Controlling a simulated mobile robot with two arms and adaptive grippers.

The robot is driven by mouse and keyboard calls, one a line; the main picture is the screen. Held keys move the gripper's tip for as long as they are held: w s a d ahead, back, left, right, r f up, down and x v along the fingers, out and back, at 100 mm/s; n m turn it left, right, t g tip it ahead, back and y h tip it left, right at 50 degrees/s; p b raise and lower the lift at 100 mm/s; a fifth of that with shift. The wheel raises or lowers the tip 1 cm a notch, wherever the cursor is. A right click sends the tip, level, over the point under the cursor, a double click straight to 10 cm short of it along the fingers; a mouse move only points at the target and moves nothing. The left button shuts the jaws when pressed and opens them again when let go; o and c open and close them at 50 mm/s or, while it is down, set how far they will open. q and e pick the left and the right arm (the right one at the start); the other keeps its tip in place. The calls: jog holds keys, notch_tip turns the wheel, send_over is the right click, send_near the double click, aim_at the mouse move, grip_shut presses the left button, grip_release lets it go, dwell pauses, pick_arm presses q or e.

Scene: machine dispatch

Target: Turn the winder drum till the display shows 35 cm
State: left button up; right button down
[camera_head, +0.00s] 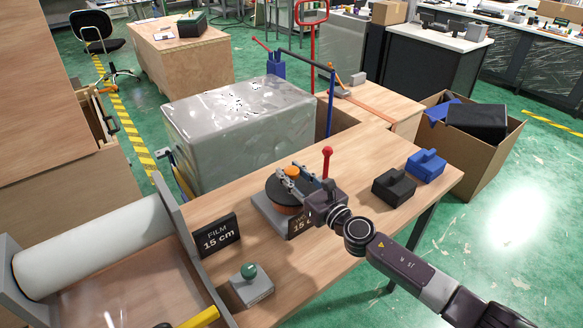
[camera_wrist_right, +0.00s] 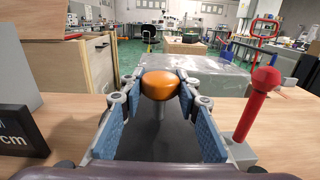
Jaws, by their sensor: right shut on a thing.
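The winder (camera_head: 264,205) stands on the wooden table, with a dark round drum (camera_head: 277,190) on a grey base. An orange knob (camera_head: 291,171) sits on top of the drum. My right gripper (camera_head: 293,176) is shut on the knob, which shows between the blue-padded fingers in the right wrist view (camera_wrist_right: 160,84). A sign beside it, FILM (camera_head: 217,237), reads 15 cm. Another dark label on the winder's front (camera_head: 299,222) is partly hidden by my gripper; its visible part starts with "15". A red-knobbed lever (camera_head: 327,160) stands right of the drum. My left gripper is out of view.
A white film roll (camera_head: 95,247) lies at the left in a grey-sided holder. A grey block with a green knob (camera_head: 251,284) is at the table's front. Black (camera_head: 394,187) and blue (camera_head: 426,166) blocks stand at the right. A large grey wrapped load (camera_head: 238,130) is behind the table.

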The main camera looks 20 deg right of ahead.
jog(key=h+p, duration=0.1)
jog(key=m+h+p, duration=0.1)
jog(key=m+h, duration=0.1)
jog(key=shift+a+r+t+p, duration=0.1)
jog(key=shift+r+t+p, duration=0.2)
jog(key=shift+p, duration=0.1)
jog(key=shift+f+m+h+p, duration=0.2)
jog(key=shift+m+h+p, duration=0.15)
jog(key=shift+m+h, duration=1.05)
jog(key=shift+h, duration=0.8)
jog(key=shift+f, duration=0.1)
jog(key=c, duration=1.4)
grip_release()
jog(key=shift+c, duration=0.2)
jog(key=s+a, duration=0.1)
jog(key=s, duration=1.1)
jog(key=shift+a, duration=0.15)
